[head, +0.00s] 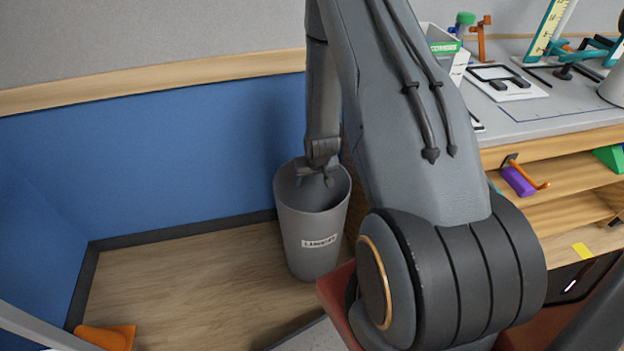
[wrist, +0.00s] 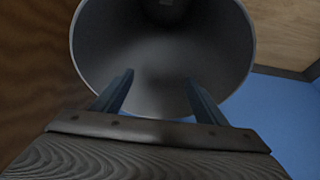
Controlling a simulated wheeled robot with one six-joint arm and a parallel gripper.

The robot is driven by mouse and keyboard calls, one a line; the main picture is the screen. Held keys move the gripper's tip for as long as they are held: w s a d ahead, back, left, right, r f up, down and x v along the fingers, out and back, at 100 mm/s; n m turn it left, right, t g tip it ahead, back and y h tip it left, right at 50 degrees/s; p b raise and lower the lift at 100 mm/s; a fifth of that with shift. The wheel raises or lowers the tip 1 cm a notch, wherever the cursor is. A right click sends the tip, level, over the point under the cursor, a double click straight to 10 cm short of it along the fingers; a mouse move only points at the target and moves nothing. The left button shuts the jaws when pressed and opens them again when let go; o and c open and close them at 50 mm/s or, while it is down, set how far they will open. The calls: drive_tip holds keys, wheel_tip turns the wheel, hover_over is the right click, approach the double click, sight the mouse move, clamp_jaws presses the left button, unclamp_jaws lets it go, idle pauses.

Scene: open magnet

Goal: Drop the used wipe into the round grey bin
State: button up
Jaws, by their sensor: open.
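In the head view my gripper (head: 314,180) is over the bin's mouth, pointing down. In the wrist view the bin (wrist: 245,50) lies straight ahead, and I look down into its dark inside. My gripper (wrist: 158,88) is open there, its two fingers apart with nothing between them. No used wipe shows in either view; the bottom of the bin is dim and partly hidden by the gripper.
The desk (head: 560,115) at the right holds a white box (head: 447,50), tools and trays. Shelves below hold a purple block (head: 518,181). A blue wall panel (head: 180,155) is behind the bin. An orange object (head: 108,337) lies at the lower left; floor left of the bin is clear.

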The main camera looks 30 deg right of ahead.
drive_tip(key=shift+r, duration=0.1)
idle(0.3)
wheel_tip(320, 180, up, 7)
drive_tip(key=p, duration=0.4)
drive_tip(key=shift+p, duration=0.4)
drive_tip(key=s+a+r, duration=0.2)
drive_tip(key=a+r, duration=0.3)
drive_tip(key=r, duration=0.4)
drive_tip(key=s+a+r+n+g, duration=0.1)
drive_tip(key=s+a+r+g, duration=0.1)
drive_tip(key=s+a+r, duration=0.4)
drive_tip(key=s+a+r+n+g+y, duration=0.1)
drive_tip(key=s+a+r, duration=0.5)
drive_tip(key=s+r, duration=0.6)
drive_tip(key=shift+s+a+r+n+g, duration=0.15)
drive_tip(key=shift+s+n+g, duration=0.35)
drive_tip(key=shift+s, duration=0.6)
